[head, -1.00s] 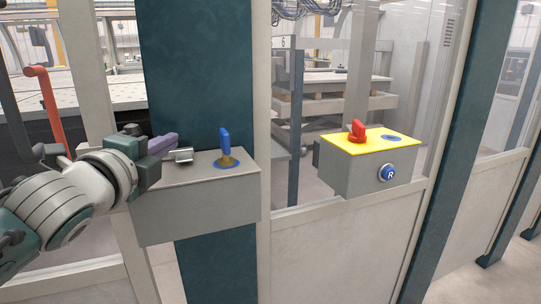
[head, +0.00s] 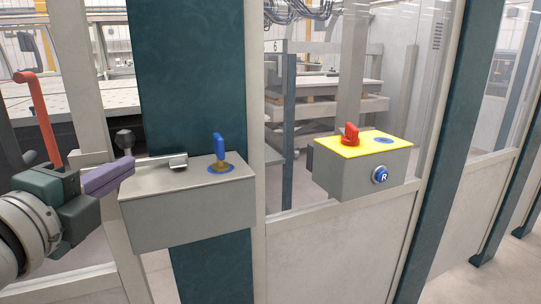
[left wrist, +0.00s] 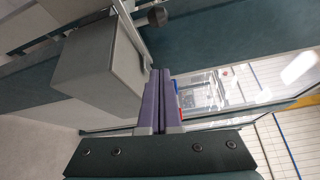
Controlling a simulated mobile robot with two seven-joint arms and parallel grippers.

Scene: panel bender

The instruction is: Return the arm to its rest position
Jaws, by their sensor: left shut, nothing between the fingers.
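My left gripper (head: 132,165) comes in from the left with its purple fingers. It is just left of a grey box with a blue key-like switch (head: 219,150) standing in its top. In the left wrist view the two purple fingers (left wrist: 159,75) lie together with nothing between them. The grey box (head: 188,218) also shows there beside the fingers (left wrist: 95,65). A metal latch bar (head: 165,161) lies behind the fingertips and reaches over the box top. I cannot tell from the picture whether the fingers touch it. My right gripper is in neither view.
A second grey box with a yellow top (head: 347,146), a red switch (head: 351,133) and a blue R button (head: 380,175) is on the fence to the right. A dark green post (head: 190,70) stands behind the first box. A red bent handle (head: 38,110) stands at left.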

